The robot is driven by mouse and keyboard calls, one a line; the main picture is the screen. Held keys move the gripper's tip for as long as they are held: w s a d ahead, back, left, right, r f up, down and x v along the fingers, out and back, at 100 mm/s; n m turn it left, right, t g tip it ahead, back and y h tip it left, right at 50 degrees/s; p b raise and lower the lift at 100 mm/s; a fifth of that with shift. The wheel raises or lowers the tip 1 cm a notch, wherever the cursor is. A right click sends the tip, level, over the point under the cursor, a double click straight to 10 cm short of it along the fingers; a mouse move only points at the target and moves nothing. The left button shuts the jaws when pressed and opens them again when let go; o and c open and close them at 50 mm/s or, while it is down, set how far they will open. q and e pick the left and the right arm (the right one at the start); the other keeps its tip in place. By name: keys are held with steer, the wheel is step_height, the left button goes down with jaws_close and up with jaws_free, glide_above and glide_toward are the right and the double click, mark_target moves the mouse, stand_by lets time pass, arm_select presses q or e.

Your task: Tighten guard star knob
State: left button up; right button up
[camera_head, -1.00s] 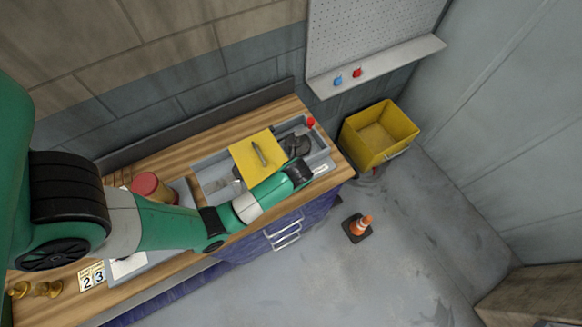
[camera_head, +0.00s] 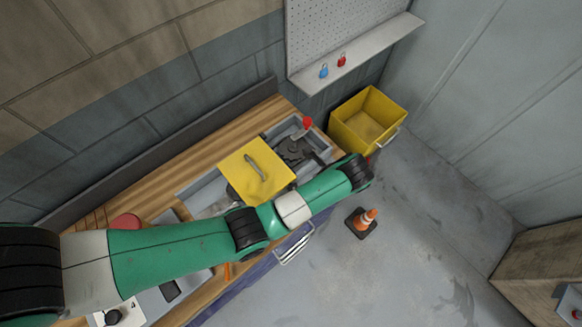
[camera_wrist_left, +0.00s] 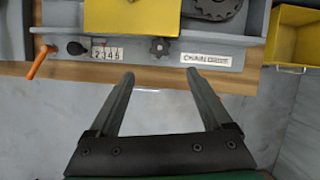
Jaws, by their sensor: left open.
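The star knob (camera_wrist_left: 159,47) is small, dark and lobed. In the left wrist view it sits on the grey front face of the machine, below the yellow guard (camera_wrist_left: 132,16) and left of a "CHAIN GUARD" label (camera_wrist_left: 208,60). The yellow guard (camera_head: 256,171) also shows in the head view, lying over the grey tray; the knob is not visible there. My left gripper (camera_wrist_left: 160,73) is open and empty, its fingertips spread just short of the knob and to either side of it. In the head view my left arm hides its gripper. My right gripper is out of view.
Left of the knob are a numbered counter (camera_wrist_left: 106,54), a black knob (camera_wrist_left: 75,48) and an orange lever (camera_wrist_left: 38,62). A sprocket (camera_wrist_left: 210,8) lies behind the label. A yellow bin (camera_head: 366,120) stands right of the bench.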

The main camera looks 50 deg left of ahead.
arm_select(q)
steer(key=b+x, duration=0.4)
steer(key=x, duration=0.7)
steer(key=shift+a+f, duration=0.2)
steer(key=shift+a, duration=0.1)
jaws_close()
steer(key=shift+s+r, duration=0.1)
